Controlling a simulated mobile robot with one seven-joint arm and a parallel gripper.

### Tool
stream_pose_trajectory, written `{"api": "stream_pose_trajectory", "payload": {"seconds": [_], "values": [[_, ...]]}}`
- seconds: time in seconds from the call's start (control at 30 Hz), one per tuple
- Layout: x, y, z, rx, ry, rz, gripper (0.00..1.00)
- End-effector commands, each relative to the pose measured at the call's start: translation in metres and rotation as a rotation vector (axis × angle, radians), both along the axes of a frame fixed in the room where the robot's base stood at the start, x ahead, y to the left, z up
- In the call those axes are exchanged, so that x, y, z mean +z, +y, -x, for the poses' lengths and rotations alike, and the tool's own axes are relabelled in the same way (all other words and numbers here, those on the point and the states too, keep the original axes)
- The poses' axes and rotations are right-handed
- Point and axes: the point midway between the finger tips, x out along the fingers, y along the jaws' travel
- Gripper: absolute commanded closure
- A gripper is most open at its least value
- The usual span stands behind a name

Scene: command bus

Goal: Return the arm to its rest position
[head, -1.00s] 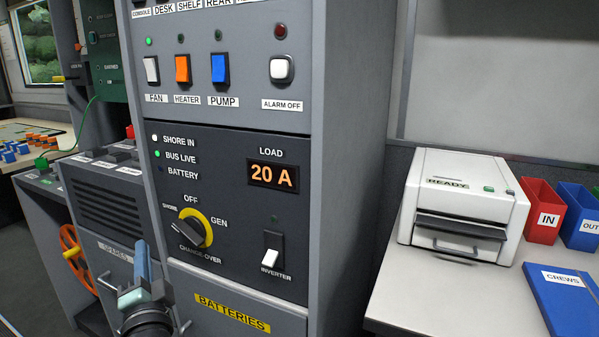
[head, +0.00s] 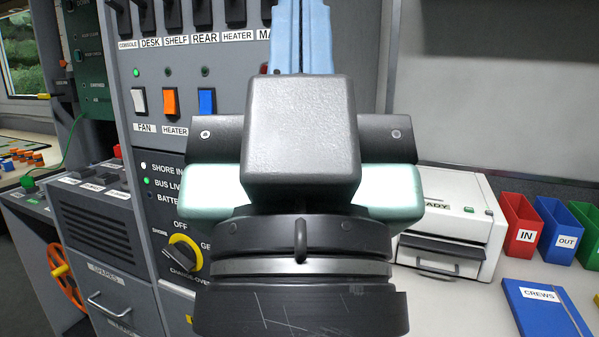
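My gripper (head: 302,40) fills the middle of the head view, raised and seen from behind, with its blue fingers pointing up toward the top edge. The fingertips are cut off or hidden, so I cannot tell whether it is open or shut. Nothing held shows. My gripper hides much of the grey switch panel (head: 130,110), including the load display, the inverter switch and the alarm switch.
A white printer (head: 455,215) stands on the counter at the right, with a red IN bin (head: 520,225), a blue OUT bin (head: 558,228) and a blue CREWS folder (head: 545,310). A yellow-ringed change-over knob (head: 185,253) shows left of my arm. An orange wheel (head: 65,275) is at lower left.

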Motion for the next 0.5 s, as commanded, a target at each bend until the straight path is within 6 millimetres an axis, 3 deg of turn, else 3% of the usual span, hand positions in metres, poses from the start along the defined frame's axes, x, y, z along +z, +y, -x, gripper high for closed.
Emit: {"api": "stream_pose_trajectory", "payload": {"seconds": [0.03, 0.5], "values": [[0.027, 0.000, 0.000, 0.001, 0.000, -0.001, 1.00], [0.169, 0.001, -0.001, 0.006, 0.001, -0.002, 1.00]]}}
